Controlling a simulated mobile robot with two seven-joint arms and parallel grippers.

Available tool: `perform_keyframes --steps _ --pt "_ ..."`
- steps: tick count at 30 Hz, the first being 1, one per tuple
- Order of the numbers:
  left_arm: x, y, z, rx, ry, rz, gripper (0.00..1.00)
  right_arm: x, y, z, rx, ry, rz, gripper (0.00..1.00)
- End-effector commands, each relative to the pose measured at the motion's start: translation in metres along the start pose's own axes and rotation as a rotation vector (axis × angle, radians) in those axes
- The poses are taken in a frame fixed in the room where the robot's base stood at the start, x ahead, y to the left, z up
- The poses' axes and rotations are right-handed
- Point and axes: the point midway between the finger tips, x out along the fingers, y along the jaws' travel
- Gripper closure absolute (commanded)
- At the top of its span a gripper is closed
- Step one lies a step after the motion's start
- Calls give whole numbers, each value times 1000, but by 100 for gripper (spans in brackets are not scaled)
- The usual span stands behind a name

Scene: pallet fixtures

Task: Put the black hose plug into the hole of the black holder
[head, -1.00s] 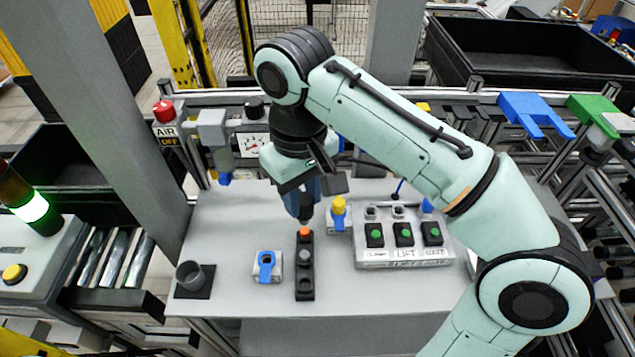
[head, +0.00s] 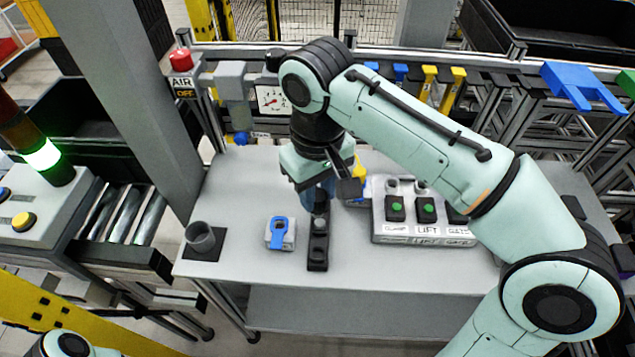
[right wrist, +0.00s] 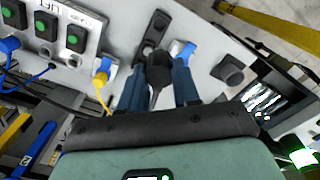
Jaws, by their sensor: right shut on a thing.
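My right gripper (head: 318,200) has blue fingers and is shut on a dark plug, which I take for the black hose plug; it shows between the fingers in the right wrist view (right wrist: 160,73). The gripper points down over the far end of a long black holder (head: 318,251) on the grey table. The holder has a grey round part near its middle and a dark round opening at its near end. Its far end is hidden by the gripper and plug, so I cannot tell whether the plug touches it. My left gripper is out of view.
A white block with a blue clip (head: 280,235) stands left of the holder. A dark cup on a black plate (head: 202,240) is further left. A button box (head: 425,225) stands to the right. A yellow part (head: 358,172) is close beside the gripper. The table front is clear.

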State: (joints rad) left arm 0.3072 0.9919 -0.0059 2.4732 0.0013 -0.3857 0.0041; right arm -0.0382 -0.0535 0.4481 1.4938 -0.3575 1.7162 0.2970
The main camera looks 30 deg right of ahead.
Motion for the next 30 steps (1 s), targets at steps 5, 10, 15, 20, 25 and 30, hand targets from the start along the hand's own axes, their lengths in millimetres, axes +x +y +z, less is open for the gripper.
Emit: perform_keyframes --steps 5,10,15,20,25,30 --pt "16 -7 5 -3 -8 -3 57 21 0 1 0 -2 0 98" --pt "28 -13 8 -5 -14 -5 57 38 0 1 -1 -2 0 98" --pt "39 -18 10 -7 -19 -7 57 55 0 1 0 -2 1 98" --pt "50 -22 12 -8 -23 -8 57 71 0 1 0 -2 1 98" --pt "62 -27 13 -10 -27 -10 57 88 0 0 0 -1 1 98" --pt "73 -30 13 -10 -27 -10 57 105 0 0 0 -1 1 98"
